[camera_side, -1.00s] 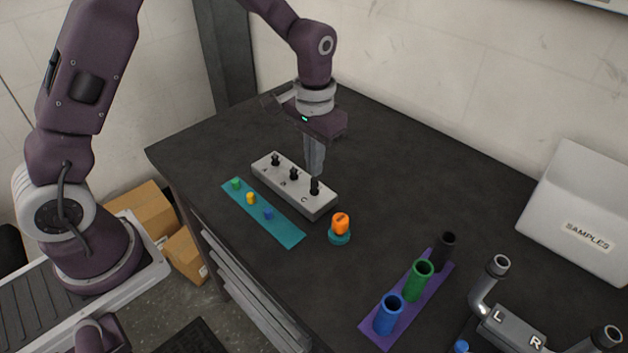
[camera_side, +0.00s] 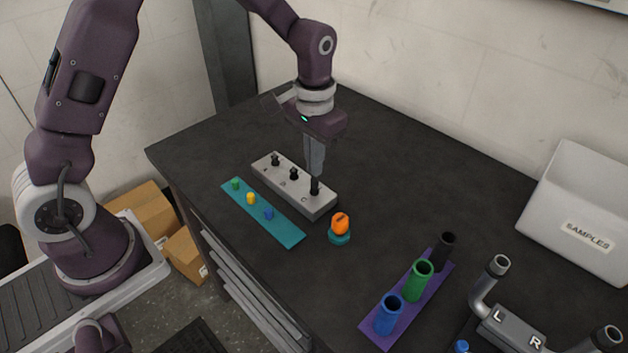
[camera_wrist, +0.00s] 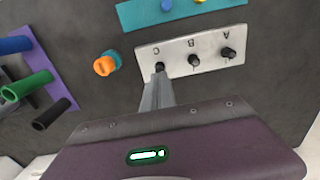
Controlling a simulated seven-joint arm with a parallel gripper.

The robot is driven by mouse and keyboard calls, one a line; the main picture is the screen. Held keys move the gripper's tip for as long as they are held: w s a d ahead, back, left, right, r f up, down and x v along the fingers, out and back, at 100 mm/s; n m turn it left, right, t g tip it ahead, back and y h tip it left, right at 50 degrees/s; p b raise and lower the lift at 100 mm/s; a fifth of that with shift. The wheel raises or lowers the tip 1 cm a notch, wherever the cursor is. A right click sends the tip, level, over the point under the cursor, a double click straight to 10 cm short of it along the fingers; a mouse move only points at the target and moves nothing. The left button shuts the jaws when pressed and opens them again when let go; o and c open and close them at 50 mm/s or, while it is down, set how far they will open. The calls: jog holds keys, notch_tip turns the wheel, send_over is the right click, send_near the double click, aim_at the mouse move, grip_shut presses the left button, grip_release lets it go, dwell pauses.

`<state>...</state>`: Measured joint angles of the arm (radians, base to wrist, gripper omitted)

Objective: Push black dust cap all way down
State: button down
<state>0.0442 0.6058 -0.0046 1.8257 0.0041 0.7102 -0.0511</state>
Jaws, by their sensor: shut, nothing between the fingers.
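A light grey block (camera_side: 322,207) marked A, B and C holds three black posts or caps. The black piece at C (camera_side: 314,186) stands upright at the block's right end. The pieces at B (camera_side: 294,174) and A (camera_side: 275,160) stand farther left. My gripper (camera_side: 315,174) is shut and points down directly over the piece at C, its tips at or just above its top. In the wrist view the fingertips (camera_wrist: 159,76) reach the C piece (camera_wrist: 160,67) and partly hide it. I cannot tell which piece is the dust cap or whether the tips touch.
A teal strip (camera_side: 285,232) with green, yellow and blue caps lies in front of the block. An orange knob (camera_side: 340,223) on a teal base stands right. A purple strip (camera_side: 375,336) holds blue, green and black tubes. A grey L/R fitting (camera_side: 512,331) is at lower right.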

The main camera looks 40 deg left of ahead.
jog(key=shift+f, duration=0.15)
jog(key=shift+f, duration=0.95)
dwell(0.3)
jog(key=shift+r, duration=3.1)
jog(key=s+a+r+t, duration=0.1)
jog(key=s+r+t, duration=0.2)
jog(key=s+r, duration=0.9)
jog(key=s+r+t, duration=0.2)
jog(key=s, duration=1)
jog(key=shift+s+a+t, duration=0.2)
jog(key=shift+a+t, duration=0.1)
jog(key=shift+a, duration=0.15)
